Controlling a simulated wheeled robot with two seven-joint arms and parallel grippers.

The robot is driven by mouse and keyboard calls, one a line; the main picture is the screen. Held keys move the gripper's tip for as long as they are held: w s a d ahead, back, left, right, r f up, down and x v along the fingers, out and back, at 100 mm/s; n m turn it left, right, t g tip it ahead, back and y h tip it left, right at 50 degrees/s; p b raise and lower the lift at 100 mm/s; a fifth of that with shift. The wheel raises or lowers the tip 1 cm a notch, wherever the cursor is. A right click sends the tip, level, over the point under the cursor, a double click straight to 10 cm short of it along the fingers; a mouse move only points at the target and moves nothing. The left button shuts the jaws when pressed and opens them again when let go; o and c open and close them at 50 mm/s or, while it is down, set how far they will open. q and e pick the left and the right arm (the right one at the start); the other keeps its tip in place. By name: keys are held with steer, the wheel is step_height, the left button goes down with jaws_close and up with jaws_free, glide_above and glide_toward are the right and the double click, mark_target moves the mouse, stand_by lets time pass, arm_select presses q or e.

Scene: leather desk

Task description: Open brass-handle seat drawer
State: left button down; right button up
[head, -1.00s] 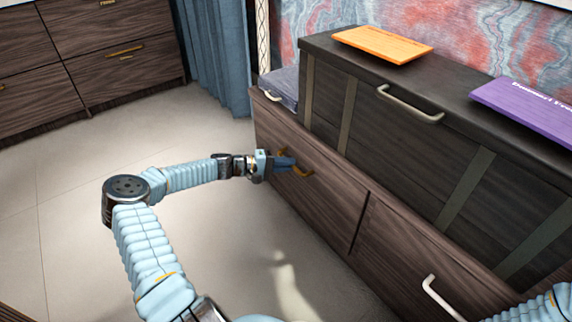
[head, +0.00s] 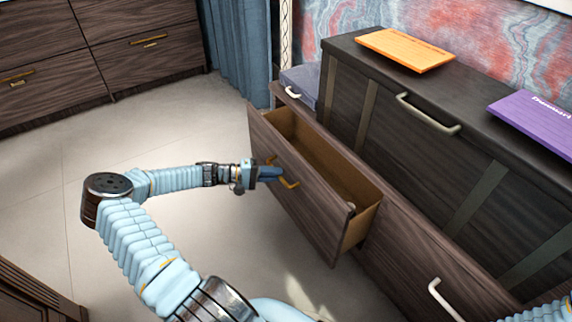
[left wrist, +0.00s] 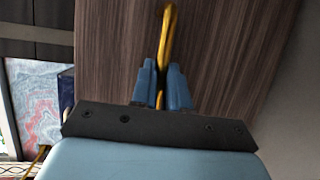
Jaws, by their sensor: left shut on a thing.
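The seat drawer (head: 310,200) has a dark wood front and stands pulled out from the bench, its light-brown inside showing and empty where I can see it. Its brass handle (head: 290,183) is on the front. My left gripper (head: 268,174) is shut on the brass handle, which also shows between the fingers in the left wrist view (left wrist: 167,40). The drawer front fills most of that view. Of my right arm only a pale-blue piece shows at the lower right edge; its gripper is out of view.
A second drawer with a white handle (head: 445,298) is at the right of the bench, closed. A dark chest (head: 400,120) stands on the bench, with an orange book (head: 405,48) and a purple book (head: 540,118) on top. Open floor (head: 130,150) lies left of the drawer.

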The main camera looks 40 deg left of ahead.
arm_select(q)
steer(key=shift+s+a+p, duration=0.2)
steer(key=shift+s+a, duration=0.1)
steer(key=shift+s, duration=0.45)
steer(key=shift+s+a+p, duration=0.15)
steer(key=shift+s+a, duration=0.2)
steer(key=shift+s, duration=0.35)
steer(key=shift+s+a+p, duration=0.2)
steer(key=shift+s+a, duration=0.1)
steer(key=shift+s, duration=0.45)
steer(key=c, duration=1.1)
jaws_free()
steer(key=shift+c, duration=0.2)
steer(key=v, duration=1.3)
steer(key=shift+s+a+p, duration=0.2)
steer(key=shift+a+p, duration=0.05)
steer(key=shift+p, duration=0.05)
steer(key=shift+r, duration=0.15)
